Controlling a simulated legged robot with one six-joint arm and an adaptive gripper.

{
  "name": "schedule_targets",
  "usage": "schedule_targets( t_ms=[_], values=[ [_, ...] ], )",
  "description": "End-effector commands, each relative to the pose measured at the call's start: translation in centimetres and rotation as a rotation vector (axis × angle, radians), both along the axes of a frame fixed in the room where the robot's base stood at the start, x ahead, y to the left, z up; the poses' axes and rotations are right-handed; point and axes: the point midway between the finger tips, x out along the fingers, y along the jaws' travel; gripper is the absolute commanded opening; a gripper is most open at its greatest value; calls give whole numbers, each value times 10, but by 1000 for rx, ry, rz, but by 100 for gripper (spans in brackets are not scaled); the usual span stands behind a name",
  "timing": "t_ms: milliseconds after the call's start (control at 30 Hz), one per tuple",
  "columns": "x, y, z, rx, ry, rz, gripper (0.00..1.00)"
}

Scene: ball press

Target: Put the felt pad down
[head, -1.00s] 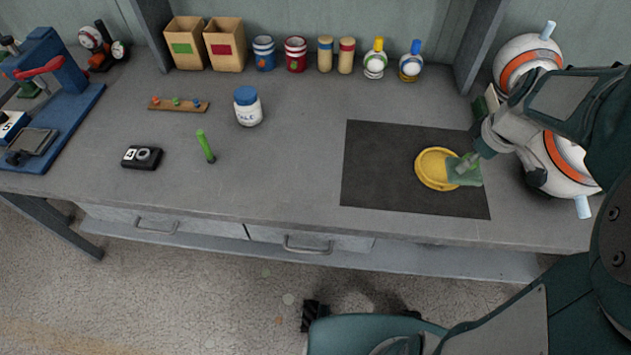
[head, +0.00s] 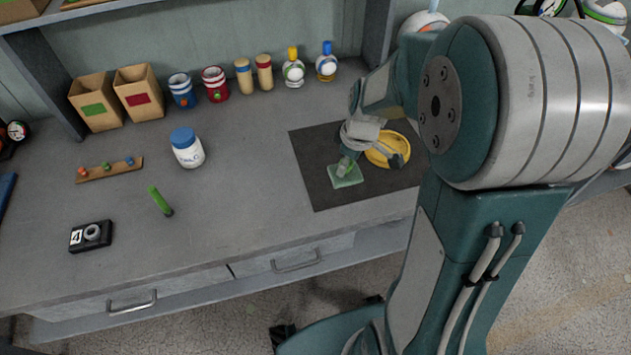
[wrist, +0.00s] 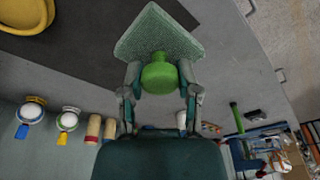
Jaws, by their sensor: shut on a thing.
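The felt pad (head: 345,177) is a green square. In the wrist view it shows as a square cloth-like plate (wrist: 157,35) with a round bright green knob (wrist: 159,75). My gripper (head: 344,166) is shut on the knob, one finger on each side. In the head view the pad is over the left part of the dark mat (head: 315,190). I cannot tell whether it touches the mat. The yellow round dish (head: 396,147) lies on the mat to the right of the pad, partly hidden by my arm.
Tan boxes (head: 138,93), cups and bottles line the back. The bench between the mat and the jar is clear.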

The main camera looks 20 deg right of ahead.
Motion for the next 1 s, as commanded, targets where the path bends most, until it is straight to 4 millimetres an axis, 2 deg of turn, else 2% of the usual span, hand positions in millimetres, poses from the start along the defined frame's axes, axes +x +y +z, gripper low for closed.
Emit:
schedule_targets(
  t_ms=[100, 300, 567, 800, 1000],
  values=[
    [15, 24, -13, -3, 3, 7, 4],
    [31, 41, -47, 1, 2, 3, 4],
    [40, 49, -64, 4, 1, 1, 4],
    [42, 56, -97, 0, 1, 0, 4],
    [43, 55, -98, 1, -2, 0, 4]
  ],
)
